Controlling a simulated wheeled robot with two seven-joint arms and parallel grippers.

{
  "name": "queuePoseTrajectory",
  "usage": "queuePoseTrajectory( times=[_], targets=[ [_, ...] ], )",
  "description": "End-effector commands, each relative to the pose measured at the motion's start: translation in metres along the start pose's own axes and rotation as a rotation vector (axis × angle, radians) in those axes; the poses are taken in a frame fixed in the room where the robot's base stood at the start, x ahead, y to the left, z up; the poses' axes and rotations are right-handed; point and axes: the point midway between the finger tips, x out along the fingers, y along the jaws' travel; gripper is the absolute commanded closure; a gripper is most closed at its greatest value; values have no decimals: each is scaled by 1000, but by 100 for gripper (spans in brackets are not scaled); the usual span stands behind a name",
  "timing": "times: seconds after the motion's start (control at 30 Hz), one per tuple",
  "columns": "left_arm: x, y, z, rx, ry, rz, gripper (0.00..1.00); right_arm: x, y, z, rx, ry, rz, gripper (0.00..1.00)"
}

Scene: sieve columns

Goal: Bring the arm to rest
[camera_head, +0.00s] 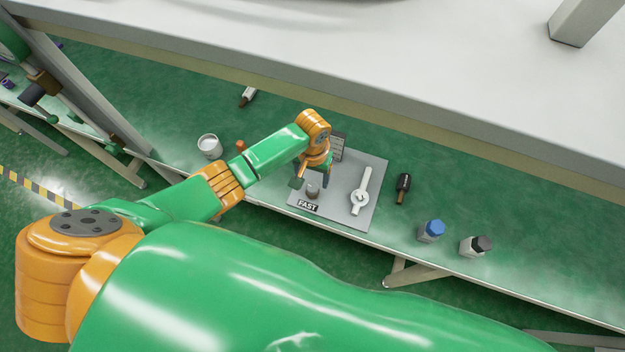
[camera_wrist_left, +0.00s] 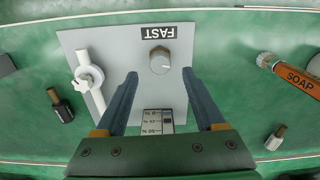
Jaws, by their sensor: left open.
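My left arm reaches in from the left in the head view. Its gripper (camera_head: 313,189) is open and points down over a grey panel (camera_head: 345,214) on the green bench. The knob sits near a black FAST label (camera_head: 308,205). I cannot tell the exact height of the fingers above the panel. My right gripper is not in view.
A white tube with a round valve (camera_head: 359,198) lies on the panel.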

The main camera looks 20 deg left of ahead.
Motion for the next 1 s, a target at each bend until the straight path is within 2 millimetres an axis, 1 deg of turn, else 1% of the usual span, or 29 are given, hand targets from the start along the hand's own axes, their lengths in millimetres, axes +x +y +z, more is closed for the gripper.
queuePoseTrajectory(
  times=[0.03,0.1,0.17,0.57,0.63,0.67,0.77,0.83,0.9,1.0],
  targets=[
    [-11,0,-1,0,3,1,29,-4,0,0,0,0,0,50],
    [-20,0,-1,-1,2,2,29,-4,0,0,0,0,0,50],
    [-24,0,0,-1,1,1,29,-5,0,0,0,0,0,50],
    [-24,0,0,-1,0,0,29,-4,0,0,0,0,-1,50],
    [-23,3,4,12,2,11,29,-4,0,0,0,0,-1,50],
    [-21,7,9,28,4,25,29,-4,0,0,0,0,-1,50],
    [-14,25,36,110,35,99,29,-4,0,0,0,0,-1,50],
    [-14,32,56,154,76,146,29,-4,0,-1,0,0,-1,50],
    [-17,31,72,178,118,169,29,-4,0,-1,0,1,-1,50],
    [-24,22,90,191,172,174,29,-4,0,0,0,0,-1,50]
  ],
)
